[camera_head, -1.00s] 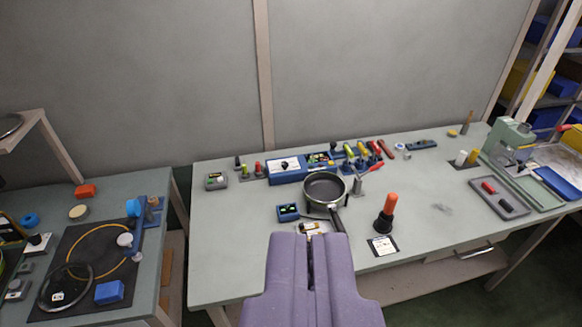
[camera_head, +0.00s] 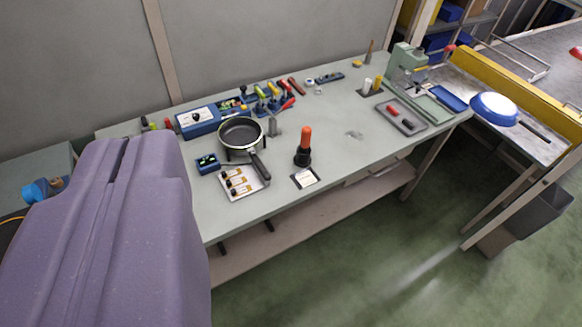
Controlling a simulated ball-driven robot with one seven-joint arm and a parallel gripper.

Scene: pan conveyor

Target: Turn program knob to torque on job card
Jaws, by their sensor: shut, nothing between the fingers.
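A blue box (camera_head: 197,120) with a white face stands at the back left of the green bench. A small black knob (camera_head: 196,117) sits on its face; its pointer and markings are too small to read. A white card (camera_head: 305,177) lies near the front edge of the bench, in front of an orange-handled tool; it may be the job card, and its text is unreadable. My purple gripper (camera_head: 125,143) fills the lower left of the view, shut and empty. It appears left of the blue box and apart from it, and hides the bench's left end.
A black pan (camera_head: 241,132) stands on the bench in front of the blue box. The orange-handled tool (camera_head: 304,145) stands upright to its right. A tray of small parts (camera_head: 240,182) lies at the front. A blue-rimmed pan (camera_head: 494,108) is at right. Open floor lies in front.

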